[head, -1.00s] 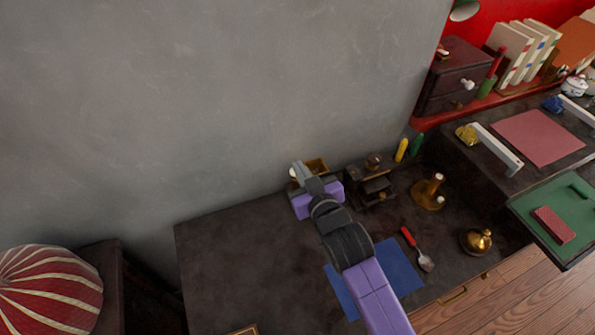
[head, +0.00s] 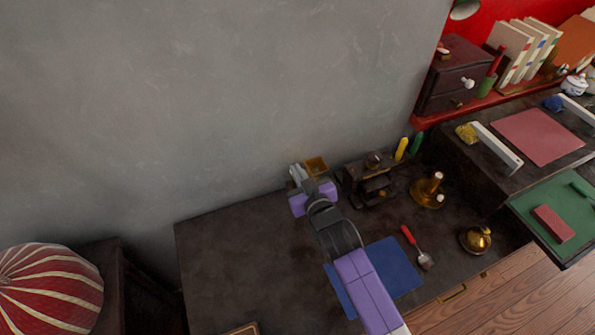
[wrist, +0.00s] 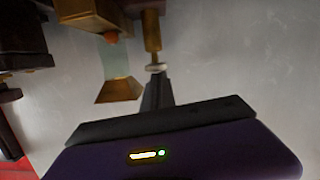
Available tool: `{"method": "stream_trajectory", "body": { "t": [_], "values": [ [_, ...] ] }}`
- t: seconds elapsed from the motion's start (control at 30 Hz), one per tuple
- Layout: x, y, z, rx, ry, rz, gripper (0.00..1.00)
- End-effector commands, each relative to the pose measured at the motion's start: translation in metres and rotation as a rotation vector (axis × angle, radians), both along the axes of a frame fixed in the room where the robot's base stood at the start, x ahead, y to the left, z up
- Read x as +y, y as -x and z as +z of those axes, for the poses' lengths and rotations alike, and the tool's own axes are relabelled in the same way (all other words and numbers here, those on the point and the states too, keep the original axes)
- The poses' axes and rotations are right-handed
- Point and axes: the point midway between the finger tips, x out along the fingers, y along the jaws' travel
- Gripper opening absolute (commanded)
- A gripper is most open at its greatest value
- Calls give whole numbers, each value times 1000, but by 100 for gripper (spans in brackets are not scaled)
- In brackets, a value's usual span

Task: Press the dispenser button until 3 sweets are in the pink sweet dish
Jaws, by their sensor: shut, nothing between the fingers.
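The dispenser's square brass top (head: 317,166) shows at the back of the dark table, against the wall, just right of my gripper (head: 297,171). In the wrist view, my gripper (wrist: 156,76) is shut and empty. Its tips are at or very near a pale ring (wrist: 155,67) at the end of a brass post (wrist: 152,35); I cannot tell whether they touch. Beside it are a brass funnel (wrist: 119,91), a clear section (wrist: 114,58) and an orange sweet (wrist: 112,37) by a brass block (wrist: 90,14). I cannot make out the button for certain or the pink sweet dish.
A dark wooden device (head: 372,182) stands right of my gripper. A brass candle holder (head: 428,192), red-handled spoon (head: 417,248), brass pot (head: 476,240) and blue mat (head: 392,272) are further right or nearer.

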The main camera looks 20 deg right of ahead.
Motion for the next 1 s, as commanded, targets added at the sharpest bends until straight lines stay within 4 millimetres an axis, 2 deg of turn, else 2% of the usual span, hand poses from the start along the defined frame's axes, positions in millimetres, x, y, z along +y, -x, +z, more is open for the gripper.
{"method": "stream_trajectory", "body": {
  "t": [0.1, 0.2, 1.0],
  "values": [
    [0, 0, -15, 2, 0, 0, 0],
    [0, 0, -20, 2, 0, 0, 0],
    [0, 3, -25, 16, 0, -1, 0]
  ]
}}
